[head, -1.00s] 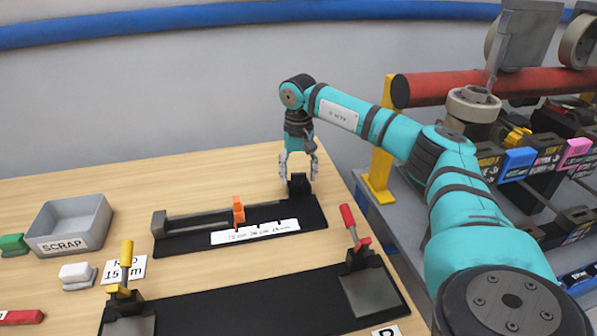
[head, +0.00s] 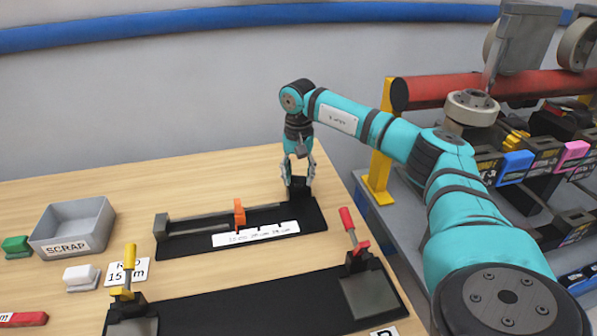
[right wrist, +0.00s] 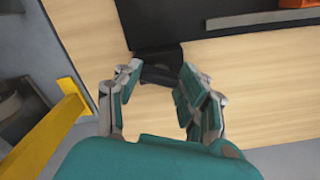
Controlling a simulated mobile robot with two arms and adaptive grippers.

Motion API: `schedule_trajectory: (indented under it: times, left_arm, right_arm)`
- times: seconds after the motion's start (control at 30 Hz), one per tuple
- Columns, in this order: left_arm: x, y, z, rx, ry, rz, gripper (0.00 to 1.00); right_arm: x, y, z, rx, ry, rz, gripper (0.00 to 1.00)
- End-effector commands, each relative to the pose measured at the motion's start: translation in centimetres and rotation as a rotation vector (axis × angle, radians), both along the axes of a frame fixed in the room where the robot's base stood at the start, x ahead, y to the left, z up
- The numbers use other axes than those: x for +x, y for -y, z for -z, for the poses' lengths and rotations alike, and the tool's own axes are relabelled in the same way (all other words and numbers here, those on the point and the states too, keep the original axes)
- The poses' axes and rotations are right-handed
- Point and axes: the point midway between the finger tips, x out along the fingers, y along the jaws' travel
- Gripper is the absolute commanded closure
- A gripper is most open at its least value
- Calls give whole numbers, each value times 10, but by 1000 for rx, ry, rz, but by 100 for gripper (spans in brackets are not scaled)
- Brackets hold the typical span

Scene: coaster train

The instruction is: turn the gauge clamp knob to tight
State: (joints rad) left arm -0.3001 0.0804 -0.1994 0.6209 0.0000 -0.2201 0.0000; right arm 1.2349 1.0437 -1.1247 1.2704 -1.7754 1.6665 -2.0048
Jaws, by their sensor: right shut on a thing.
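The gauge is a black base (head: 176,243) with a rail, an orange slider (head: 239,212) and a white printed scale (head: 256,233). A dark clamp knob (head: 298,186) stands at its right end. My right gripper (head: 298,181) points down over that end and is shut on the knob, with fingers on both sides. In the right wrist view the dark knob (right wrist: 160,72) lies between the fingertips, and part of it is hidden. I cannot read its turned position. My left gripper is not in view.
A black plate (head: 240,308) in front carries a yellow-handled clamp (head: 129,262) and a red-handled clamp (head: 350,228). A grey SCRAP bin (head: 70,230) stands at left. A yellow post (head: 376,170) and rack stand close to the right of the table.

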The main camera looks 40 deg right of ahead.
Motion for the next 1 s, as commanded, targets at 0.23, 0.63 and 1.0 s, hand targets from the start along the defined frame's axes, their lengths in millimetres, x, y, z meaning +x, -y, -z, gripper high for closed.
schedule_trajectory:
  times: [0.23, 0.63, 1.0]
  left_arm:
    - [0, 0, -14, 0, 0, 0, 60]
    - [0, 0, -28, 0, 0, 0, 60]
    - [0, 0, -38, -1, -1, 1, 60]
  right_arm:
    - [0, 1, -3, -1, 2, 235, 92]
    - [1, 1, -3, -1, 3, 614, 92]
    - [1, 1, -3, -1, 3, 965, 92]
